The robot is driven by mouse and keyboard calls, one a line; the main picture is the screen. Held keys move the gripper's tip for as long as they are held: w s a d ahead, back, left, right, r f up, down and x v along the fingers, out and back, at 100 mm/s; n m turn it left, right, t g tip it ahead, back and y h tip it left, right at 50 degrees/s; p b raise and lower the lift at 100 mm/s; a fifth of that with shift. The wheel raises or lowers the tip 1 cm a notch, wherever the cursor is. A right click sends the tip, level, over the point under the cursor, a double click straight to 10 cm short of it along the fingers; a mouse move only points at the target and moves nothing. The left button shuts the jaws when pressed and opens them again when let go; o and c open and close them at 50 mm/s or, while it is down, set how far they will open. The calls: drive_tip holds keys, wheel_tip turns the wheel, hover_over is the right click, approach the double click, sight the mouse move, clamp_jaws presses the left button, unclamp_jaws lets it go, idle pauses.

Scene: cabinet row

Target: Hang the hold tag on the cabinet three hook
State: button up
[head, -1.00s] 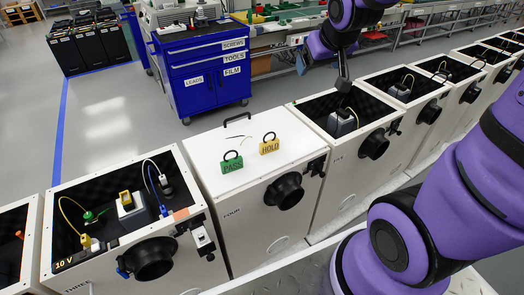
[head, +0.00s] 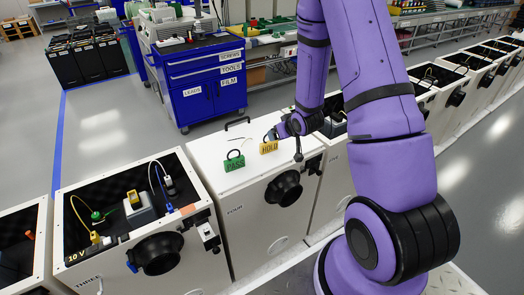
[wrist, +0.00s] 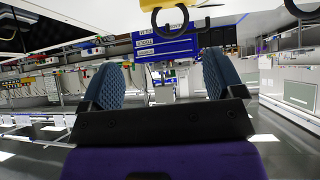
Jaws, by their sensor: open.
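The yellow hold tag (head: 269,148) stands upright on the white lid of cabinet four (head: 232,176), with its black loop on top. My gripper (head: 276,133) is just right of and above the tag in the head view, partly covering its loop. In the wrist view both blue finger pads are apart with nothing between them, so my gripper (wrist: 163,72) is open. The tag (wrist: 160,4) and its black loop show at that view's top edge, beyond the fingers. Cabinet three (head: 120,262) is at the lower left; I cannot clearly make out its hook.
The green pass tag (head: 234,162) stands left of the hold tag. A black handle (head: 237,122) rises from the lid's back edge. Cabinet three's open top holds cables and a boxed device (head: 139,207). A blue tool cart (head: 200,85) stands behind.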

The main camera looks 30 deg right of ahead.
approach(270, 146)
drive_tip(key=shift+x, duration=4.6)
drive_tip(key=shift+c, duration=1.4)
wheel_tip(270, 146, up, 10)
